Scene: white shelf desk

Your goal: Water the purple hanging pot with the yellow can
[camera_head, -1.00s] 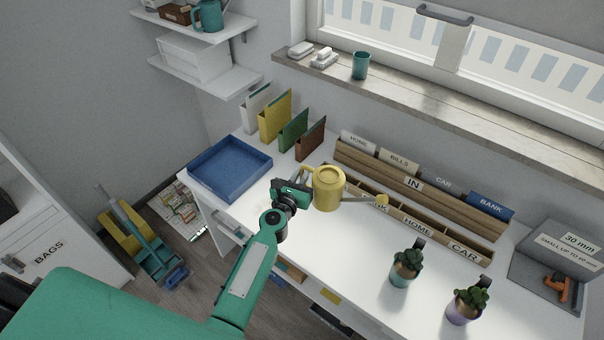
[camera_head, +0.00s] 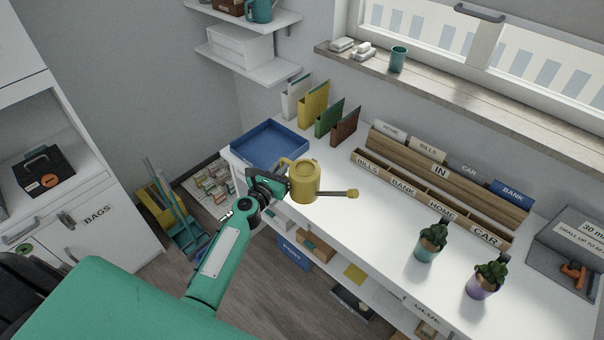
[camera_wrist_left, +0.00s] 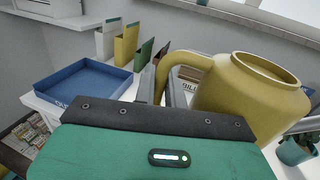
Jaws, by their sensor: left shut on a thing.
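The yellow watering can (camera_head: 305,182) is held up by its handle in my left gripper (camera_head: 283,178), near the desk's front edge, with its spout pointing right. It looks about upright. In the left wrist view the can (camera_wrist_left: 250,100) fills the right side, and the gripper (camera_wrist_left: 168,85) is shut on its handle. The purple pot (camera_head: 481,288) with a green plant hangs at the front right of the desk, well right of the spout. A teal pot (camera_head: 428,250) with a plant hangs left of it. My right gripper is not seen.
A wooden sorter (camera_head: 440,190) with labelled slots stands along the back of the desk. A blue tray (camera_head: 270,146) and several upright folders (camera_head: 313,105) are at the left end. A grey case (camera_head: 565,250) is at the far right. The desk's front middle is clear.

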